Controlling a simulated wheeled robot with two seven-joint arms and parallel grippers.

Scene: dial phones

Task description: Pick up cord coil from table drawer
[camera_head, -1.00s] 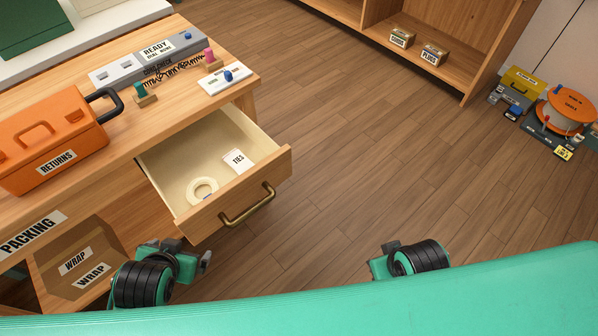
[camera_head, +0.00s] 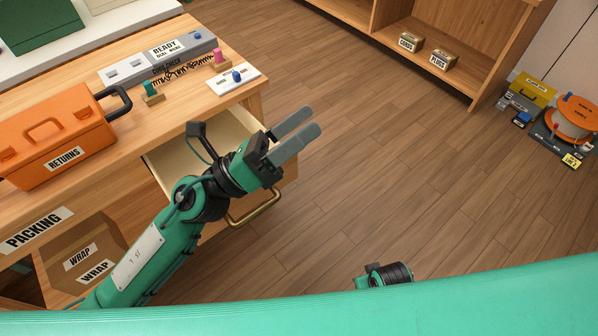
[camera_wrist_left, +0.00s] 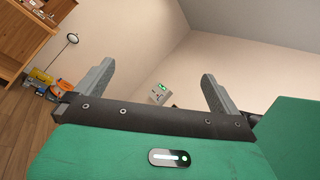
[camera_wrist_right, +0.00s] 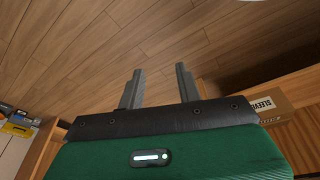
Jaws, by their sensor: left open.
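The open table drawer (camera_head: 172,160) shows in the head view, with my left arm across it. The cord coil is hidden behind that arm now; the pale ring-shaped coil showed in the drawer earlier. My left gripper (camera_head: 312,120) is open and empty, above and beyond the drawer's right front corner, with its fingers pointing up and right. Its spread fingers also show in the left wrist view (camera_wrist_left: 157,72), facing a wall. My right gripper (camera_wrist_right: 159,69) shows in the right wrist view with its fingers apart and nothing between them, over the wood floor.
The table (camera_head: 60,112) holds an orange RETURNS toolbox (camera_head: 60,140), a grey READY tray (camera_head: 160,60) and a white plate (camera_head: 233,80) near the drawer. A WRAP box (camera_head: 75,250) sits below. Shelves (camera_head: 480,60) stand far right. The floor between is clear.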

